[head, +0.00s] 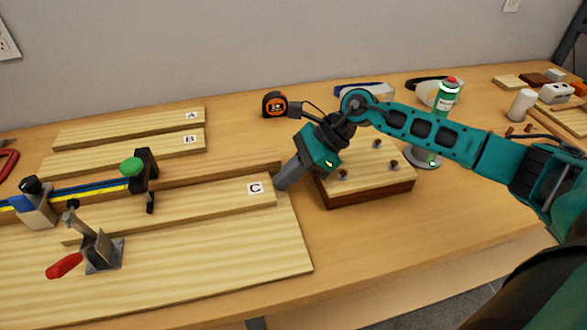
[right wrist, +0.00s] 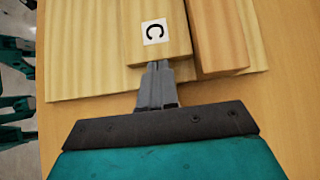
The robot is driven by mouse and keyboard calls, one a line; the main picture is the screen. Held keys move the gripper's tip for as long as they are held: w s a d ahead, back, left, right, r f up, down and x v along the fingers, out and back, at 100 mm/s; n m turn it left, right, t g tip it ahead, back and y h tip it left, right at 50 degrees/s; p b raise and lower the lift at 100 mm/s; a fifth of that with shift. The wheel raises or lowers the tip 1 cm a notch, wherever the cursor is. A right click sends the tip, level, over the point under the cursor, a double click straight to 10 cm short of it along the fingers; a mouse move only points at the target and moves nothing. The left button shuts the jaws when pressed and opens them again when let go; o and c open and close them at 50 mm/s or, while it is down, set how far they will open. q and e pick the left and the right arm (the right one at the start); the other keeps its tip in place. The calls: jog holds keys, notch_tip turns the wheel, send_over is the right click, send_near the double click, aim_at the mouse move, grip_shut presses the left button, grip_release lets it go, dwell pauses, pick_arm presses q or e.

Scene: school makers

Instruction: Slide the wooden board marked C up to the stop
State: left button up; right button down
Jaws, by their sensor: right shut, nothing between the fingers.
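The wooden board marked C (head: 200,207) lies on a larger pale base board (head: 220,255), alongside a wooden strip (head: 222,176) behind it. Its C label is near its right end. My right gripper (head: 282,184) is shut and empty at that right end. In the right wrist view, the closed fingertips (right wrist: 156,66) meet the end edge of board C (right wrist: 155,12); they touch it or nearly so. The left end of board C is partly hidden by the clamps, and I cannot make out the stop. My left gripper is not in view.
A toggle clamp (head: 100,250) with a red handle stands in front of board C. A bar clamp (head: 132,167) with a green knob reaches over it. Boards A (head: 130,129) and B (head: 125,152) lie behind. A block with knobs (head: 370,190) sits right of my gripper.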

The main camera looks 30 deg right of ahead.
aim_at(259, 188)
jog(key=a, duration=0.2)
jog(key=w+a+b, duration=0.1)
jog(key=shift+a, duration=0.4)
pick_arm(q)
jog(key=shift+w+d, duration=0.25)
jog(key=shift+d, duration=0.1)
pick_arm(e)
jog(key=shift+s+a, duration=0.1)
